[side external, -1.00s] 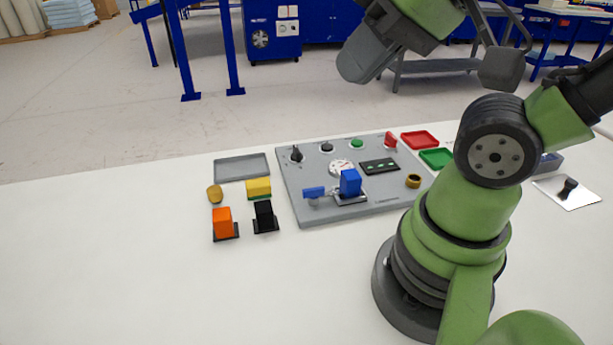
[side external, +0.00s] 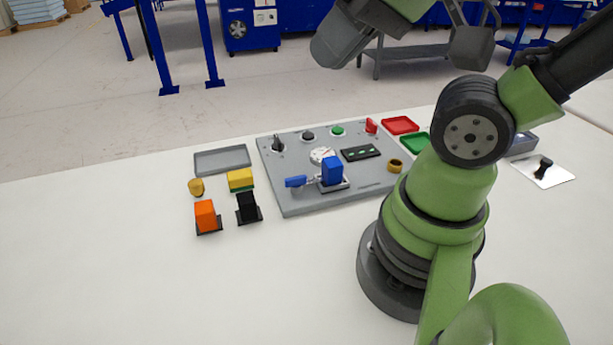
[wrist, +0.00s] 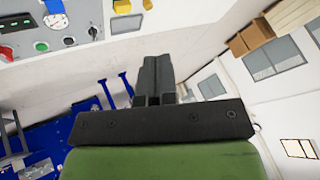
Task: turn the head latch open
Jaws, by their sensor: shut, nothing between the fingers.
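The grey panel (side external: 300,200) lies flat on the white table. A blue lever (side external: 296,181) sticks out to the left of a blue block (side external: 331,168) near its front edge. A red knob (side external: 371,126) stands at the back right of the panel and a dark knob (side external: 278,143) at the back left. I cannot tell for certain which part is the head latch. In the wrist view, my gripper (wrist: 154,62) has its two dark fingers together with nothing between them. It is clear of the panel, which shows at the upper left. The fingertips do not show clearly in the side view.
On the table left of the panel are an orange block (side external: 205,213), a black block (side external: 247,206), a yellow block (side external: 240,178), a small yellow cylinder (side external: 196,187) and a grey tray (side external: 222,160). Red (side external: 400,125) and green (side external: 415,143) trays lie right. The table's front left is clear.

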